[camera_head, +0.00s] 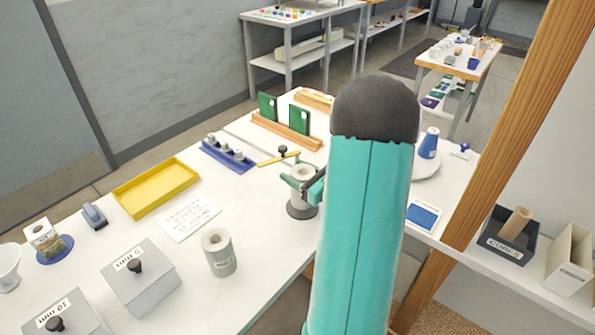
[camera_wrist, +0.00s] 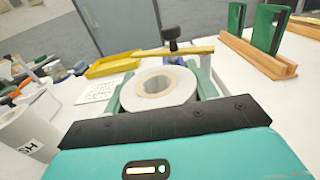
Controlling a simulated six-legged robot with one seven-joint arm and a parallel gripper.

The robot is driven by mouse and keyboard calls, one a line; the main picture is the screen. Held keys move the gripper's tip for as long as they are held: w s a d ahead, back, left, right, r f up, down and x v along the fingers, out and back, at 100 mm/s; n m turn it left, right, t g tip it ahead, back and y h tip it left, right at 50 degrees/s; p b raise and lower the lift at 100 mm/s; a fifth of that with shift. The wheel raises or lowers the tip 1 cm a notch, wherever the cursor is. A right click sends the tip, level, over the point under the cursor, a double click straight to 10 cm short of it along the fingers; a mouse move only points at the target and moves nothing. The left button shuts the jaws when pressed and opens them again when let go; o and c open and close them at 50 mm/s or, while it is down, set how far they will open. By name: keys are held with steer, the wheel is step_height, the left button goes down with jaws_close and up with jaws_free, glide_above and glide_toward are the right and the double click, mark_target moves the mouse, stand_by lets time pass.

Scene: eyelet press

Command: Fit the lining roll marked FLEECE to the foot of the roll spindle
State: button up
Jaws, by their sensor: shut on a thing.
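My gripper (camera_head: 303,184) is shut on a pale grey roll (camera_head: 302,173) with a hollow core. In the wrist view the held roll (camera_wrist: 158,86) is upright between the two green fingers, its open top facing up. No label shows on it, so I cannot read its marking. A dark grey round base (camera_head: 301,209) shows directly below it; I cannot tell whether the roll touches it. A yellow bar with a black knob (camera_head: 279,158) lies just behind the roll, perhaps part of the spindle. A second grey roll (camera_head: 220,254) stands at the front; its label ends in SH in the wrist view (camera_wrist: 28,132).
A yellow tray (camera_head: 155,188), a printed card (camera_head: 190,218) and lidded grey boxes (camera_head: 140,279) stand left. A blue rack (camera_head: 228,156) and a wooden rack with green plates (camera_head: 286,130) are behind. A CORES bin (camera_head: 507,242) is at right. Bare table surrounds the second roll.

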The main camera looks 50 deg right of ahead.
steer(key=shift+f, duration=1)
steer(key=o, duration=1.1)
steer(key=shift+o, duration=0.2)
steer(key=shift+r, duration=2.5)
steer(key=shift+s, duration=0.1)
